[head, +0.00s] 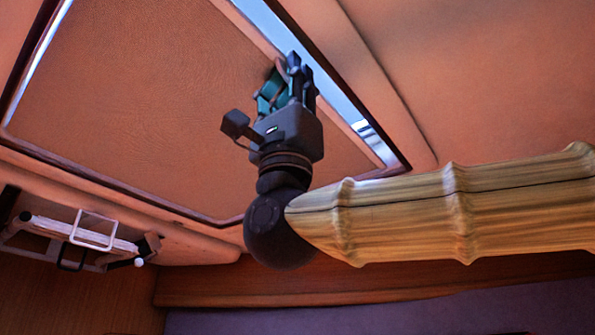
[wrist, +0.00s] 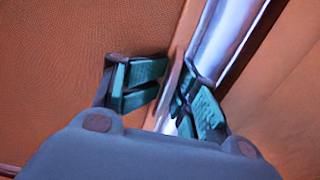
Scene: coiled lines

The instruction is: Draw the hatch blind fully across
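The hatch blind (head: 140,90) is an orange-brown textured sheet in the overhead hatch. It covers most of the opening. A bright strip of uncovered hatch (head: 345,107) shows to the right of the blind's pale edge bar (head: 238,22). My gripper (head: 292,75) is up at this edge bar, about midway along it. In the wrist view, the green-padded fingers (wrist: 174,85) lie on either side of the edge bar (wrist: 190,35) and close on it. The blind (wrist: 60,60) is to the left, and the bright gap (wrist: 220,25) to the right. The finger contact is partly hidden.
A dark frame (head: 120,181) surrounds the hatch. The padded orange ceiling (head: 480,80) lies to the right. A white rack (head: 90,232) is at lower left.

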